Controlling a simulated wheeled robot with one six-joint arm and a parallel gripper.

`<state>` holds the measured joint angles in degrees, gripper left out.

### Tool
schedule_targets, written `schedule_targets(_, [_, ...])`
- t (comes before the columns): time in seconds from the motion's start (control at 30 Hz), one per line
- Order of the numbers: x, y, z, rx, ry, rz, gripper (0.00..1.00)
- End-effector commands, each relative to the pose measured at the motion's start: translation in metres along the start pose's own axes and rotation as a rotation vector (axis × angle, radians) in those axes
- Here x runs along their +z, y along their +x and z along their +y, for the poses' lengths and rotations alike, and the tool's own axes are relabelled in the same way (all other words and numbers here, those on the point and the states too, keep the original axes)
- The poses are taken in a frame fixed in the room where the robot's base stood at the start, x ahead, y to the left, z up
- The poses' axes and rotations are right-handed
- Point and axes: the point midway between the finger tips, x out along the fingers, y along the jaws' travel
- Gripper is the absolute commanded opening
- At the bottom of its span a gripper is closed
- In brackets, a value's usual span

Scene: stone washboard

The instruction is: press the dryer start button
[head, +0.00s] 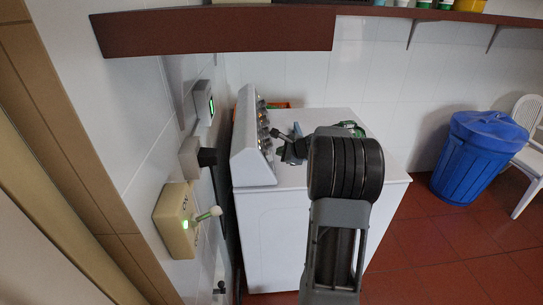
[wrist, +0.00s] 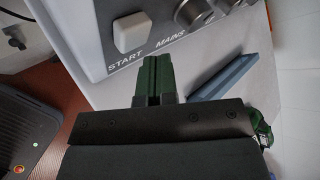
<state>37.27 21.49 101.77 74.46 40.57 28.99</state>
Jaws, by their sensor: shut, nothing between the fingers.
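The start button (wrist: 131,32) is a pale, squared button on the grey control panel (wrist: 88,38), above the printed word START in the wrist view. My gripper (wrist: 157,62) shows there with its green fingers shut together and nothing between them. The fingertips are just below and right of the button, near the MAINS label; I cannot tell whether they touch the panel. In the head view the white dryer (head: 262,235) stands in the middle with its sloped panel and row of knobs facing right. My dark wrist hides part of its top, and the button cannot be made out there.
A blue bar (wrist: 228,77) lies right of my fingers. A beige switch box (head: 176,222) with a lever is on the left wall. A brown shelf (head: 215,32) hangs above. A blue bin (head: 472,165) stands at right; the red floor before it is clear.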

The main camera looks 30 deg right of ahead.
Motion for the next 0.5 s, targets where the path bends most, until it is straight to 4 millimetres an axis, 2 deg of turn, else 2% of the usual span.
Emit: schedule_targets(0.5, [-0.020, -0.030, -0.022, -0.002, 0.000, 0.002, 0.00])
